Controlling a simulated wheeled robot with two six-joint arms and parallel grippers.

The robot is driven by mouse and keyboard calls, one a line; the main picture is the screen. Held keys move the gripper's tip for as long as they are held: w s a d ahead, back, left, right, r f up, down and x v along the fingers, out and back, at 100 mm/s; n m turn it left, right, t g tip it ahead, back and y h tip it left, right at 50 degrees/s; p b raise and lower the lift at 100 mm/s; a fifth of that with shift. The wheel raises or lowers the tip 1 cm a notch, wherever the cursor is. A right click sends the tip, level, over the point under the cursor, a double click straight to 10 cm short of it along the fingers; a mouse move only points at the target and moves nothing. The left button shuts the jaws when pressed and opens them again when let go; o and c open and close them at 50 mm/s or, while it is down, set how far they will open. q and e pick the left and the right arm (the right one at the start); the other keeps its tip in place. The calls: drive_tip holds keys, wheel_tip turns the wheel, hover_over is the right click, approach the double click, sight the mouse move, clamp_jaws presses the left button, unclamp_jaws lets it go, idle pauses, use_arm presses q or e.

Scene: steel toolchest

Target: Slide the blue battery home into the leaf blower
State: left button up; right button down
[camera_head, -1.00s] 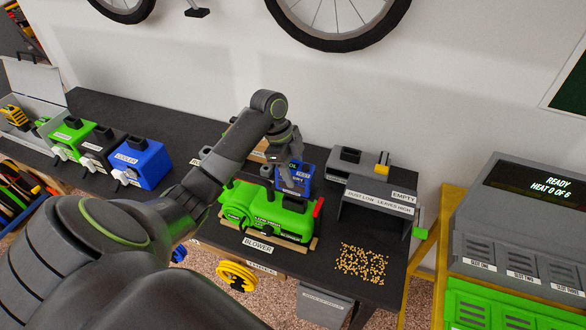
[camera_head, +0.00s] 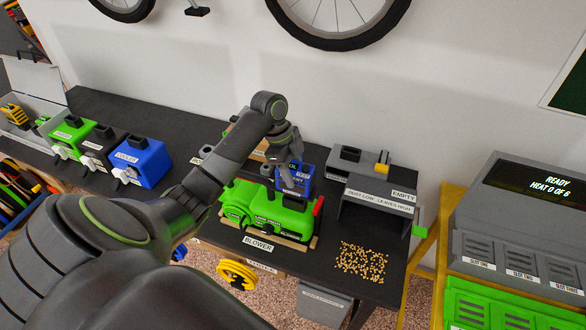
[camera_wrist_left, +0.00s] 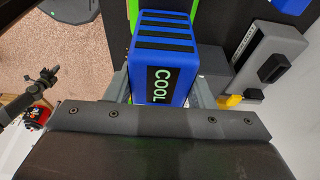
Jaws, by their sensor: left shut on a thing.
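The blue battery (camera_head: 305,178) is in the jaws of my left gripper (camera_head: 290,182), over the top of the leaf blower in the head view. The battery also fills the middle of the left wrist view (camera_wrist_left: 165,45), with a dark label reading "COOL" and a finger on each side. The green leaf blower (camera_head: 262,211) lies on the bench behind a "BLOWER" label, with a red part at its right end. My gripper hides part of the battery, and I cannot tell how deep the battery sits in the blower.
A grey stand (camera_head: 378,207) labelled "EMPTY" is right of the blower. Small tan pellets (camera_head: 361,262) lie at the bench's front right. A blue unit (camera_head: 142,163) and similar green and black ones stand at left. A grey charger (camera_head: 520,240) is at far right.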

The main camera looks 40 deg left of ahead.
use_arm(q)
drive_tip(key=shift+f+b, duration=1.05)
drive_tip(key=shift+f, duration=0.9)
drive_tip(key=o, duration=1.4)
drive_tip(key=shift+o, duration=0.2)
drive_tip(key=shift+a+r, duration=0.15)
drive_tip(key=shift+r, duration=0.2)
drive_tip(key=b+v, duration=0.2)
drive_tip(key=v, duration=0.7)
drive_tip(key=shift+a+r, duration=0.1)
drive_tip(key=shift+r, duration=0.05)
drive_tip(key=p+v, duration=0.3)
drive_tip(key=v, duration=0.4)
drive_tip(key=shift+r+p, duration=0.2)
drive_tip(key=shift+p, duration=0.1)
drive_tip(key=shift+f, duration=0.1)
